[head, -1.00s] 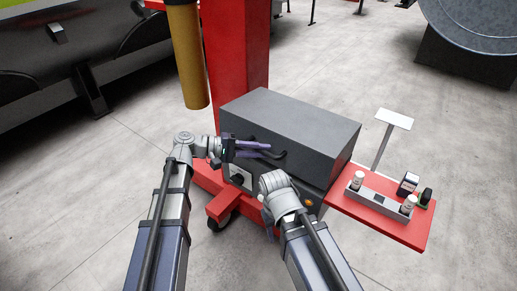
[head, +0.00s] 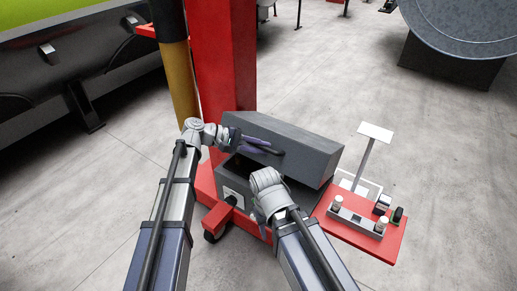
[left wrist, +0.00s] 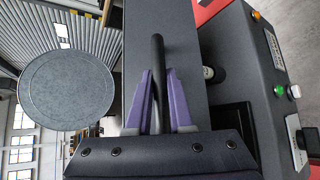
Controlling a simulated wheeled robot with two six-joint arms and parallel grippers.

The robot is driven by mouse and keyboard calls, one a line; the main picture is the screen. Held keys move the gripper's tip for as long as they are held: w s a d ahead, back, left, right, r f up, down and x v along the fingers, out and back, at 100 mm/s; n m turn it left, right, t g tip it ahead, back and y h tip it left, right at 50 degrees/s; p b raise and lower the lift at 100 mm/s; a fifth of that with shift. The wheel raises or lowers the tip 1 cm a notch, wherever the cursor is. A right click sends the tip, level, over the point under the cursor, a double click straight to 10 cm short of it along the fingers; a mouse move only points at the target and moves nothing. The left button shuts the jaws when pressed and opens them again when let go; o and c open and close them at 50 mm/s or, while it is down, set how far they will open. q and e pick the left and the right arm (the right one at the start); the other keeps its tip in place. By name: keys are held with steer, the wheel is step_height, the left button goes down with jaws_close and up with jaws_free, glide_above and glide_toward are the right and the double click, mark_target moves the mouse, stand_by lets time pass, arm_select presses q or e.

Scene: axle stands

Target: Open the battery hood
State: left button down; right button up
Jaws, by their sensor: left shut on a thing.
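The battery hood (head: 300,146) is a dark grey box-shaped cover, raised and tilted, with a dark gap beneath its front side. My left gripper (head: 264,146) is shut on the hood's black bar handle (left wrist: 157,50). In the left wrist view the purple fingers (left wrist: 158,100) lie on either side of the handle, against the grey hood panel (left wrist: 182,60). The battery housing (head: 234,184) stands below the hood. My right arm's wrist is in front of the housing, and its fingers do not show.
A red post (head: 222,60) and a yellow-black cylinder (head: 180,85) stand behind left. A red shelf (head: 378,246) at right carries a grey holder (head: 357,222) and small items. In the left wrist view, the housing has an orange light (left wrist: 256,15) and a green button (left wrist: 295,91).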

arm_select(q)
steer(key=shift+w+r, duration=0.15)
steer(key=shift+r, duration=0.05)
stand_by(0.3)
steer(key=c, duration=0.8)
jaws_free()
steer(key=p+v, duration=0.3)
steer(key=v, duration=0.4)
steer(key=shift+a, duration=0.35)
steer(key=shift+r, duration=0.1)
